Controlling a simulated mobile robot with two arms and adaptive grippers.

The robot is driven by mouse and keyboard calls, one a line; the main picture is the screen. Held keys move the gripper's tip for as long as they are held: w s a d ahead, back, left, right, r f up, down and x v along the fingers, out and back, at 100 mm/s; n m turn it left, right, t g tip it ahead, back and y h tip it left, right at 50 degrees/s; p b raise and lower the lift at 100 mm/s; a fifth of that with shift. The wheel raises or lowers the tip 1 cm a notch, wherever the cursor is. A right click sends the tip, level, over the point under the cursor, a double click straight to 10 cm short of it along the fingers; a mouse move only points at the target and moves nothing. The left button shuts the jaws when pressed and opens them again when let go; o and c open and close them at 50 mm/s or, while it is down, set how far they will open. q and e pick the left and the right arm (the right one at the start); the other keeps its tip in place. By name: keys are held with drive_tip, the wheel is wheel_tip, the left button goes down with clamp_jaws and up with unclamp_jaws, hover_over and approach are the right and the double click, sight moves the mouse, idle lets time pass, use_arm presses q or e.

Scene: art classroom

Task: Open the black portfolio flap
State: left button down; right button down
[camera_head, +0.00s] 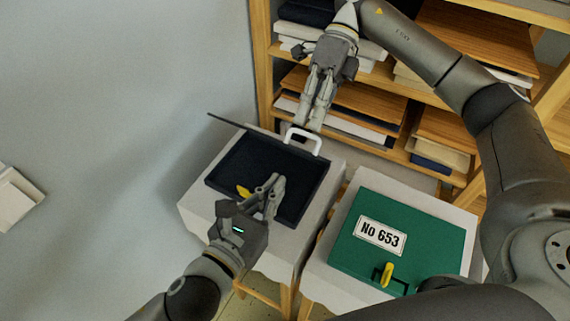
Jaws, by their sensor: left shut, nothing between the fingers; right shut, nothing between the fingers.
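The black portfolio (236,168) lies on a white-covered stand at centre left. A thin dark panel (236,123), which looks like its flap, is raised along the far edge and seen nearly edge-on. A white handle (318,143) shows at the far right of that edge. A small yellow piece (243,190) shows at the portfolio's left part. My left gripper (274,183) is shut and empty over the portfolio's near part, hiding some of it. My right gripper (304,126) is shut and empty, pointing down close to the handle; I cannot tell whether they touch.
A wooden shelf (259,60) with boards and folders stands behind. A pale wall fills the left. My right arm spans the right side.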

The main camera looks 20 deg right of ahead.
use_arm(q)
drive_tip(key=shift+w+d+r, duration=0.6)
drive_tip(key=shift+w+d, duration=0.15)
drive_tip(key=shift+d, duration=0.15)
drive_tip(key=shift+w+d+r, duration=0.6)
drive_tip(key=shift+w+d, duration=0.1)
drive_tip(key=shift+d, duration=0.15)
